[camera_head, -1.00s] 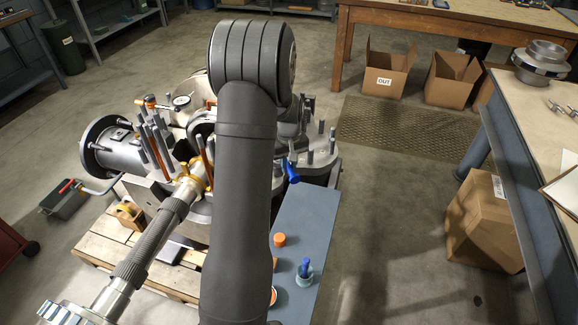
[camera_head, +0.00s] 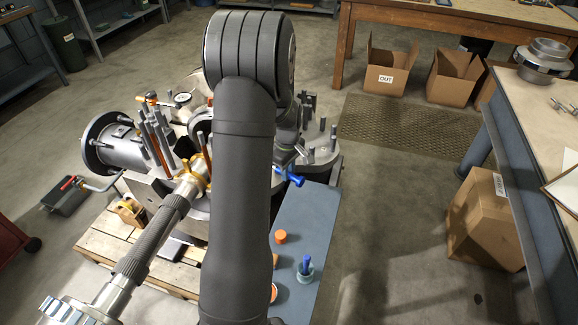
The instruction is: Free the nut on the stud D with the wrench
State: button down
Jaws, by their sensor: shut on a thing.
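The split casing (camera_head: 168,190) stands left of centre, with several upright studs (camera_head: 160,140) on its left part and shorter studs (camera_head: 333,138) on its right part. I cannot read which stud is D, and its nut does not show clearly. My arm hides the middle of the casing. A blue tool, seemingly the wrench (camera_head: 290,177), shows its end just right of my arm, over the casing's front right edge. My gripper (camera_head: 299,153) shows only in part beside it, shut on it; its fingertips are hard to make out.
A blue-grey bench (camera_head: 318,230) in front of the casing bears an orange cap (camera_head: 280,237) and a small pot with a blue item (camera_head: 305,270). The floor right of the bench is open.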

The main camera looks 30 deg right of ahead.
jog(key=shift+s+a, duration=0.15)
jog(key=shift+a, duration=0.1)
jog(key=shift+s+a+f+m, duration=0.2)
jog(key=shift+a+f+m, duration=0.2)
jog(key=shift+a+m, duration=0.45)
jog(key=shift+s+a+f+m, duration=0.2)
jog(key=shift+a+f+m, duration=0.25)
jog(key=shift+a+m, duration=0.4)
jog(key=shift+s+a+f+m, duration=0.2)
jog(key=shift+a+f+m, duration=0.2)
jog(key=shift+a+m, duration=0.45)
jog(key=shift+d+f, duration=0.1)
jog(key=shift+f, duration=0.1)
jog(key=shift+f, duration=1.05)
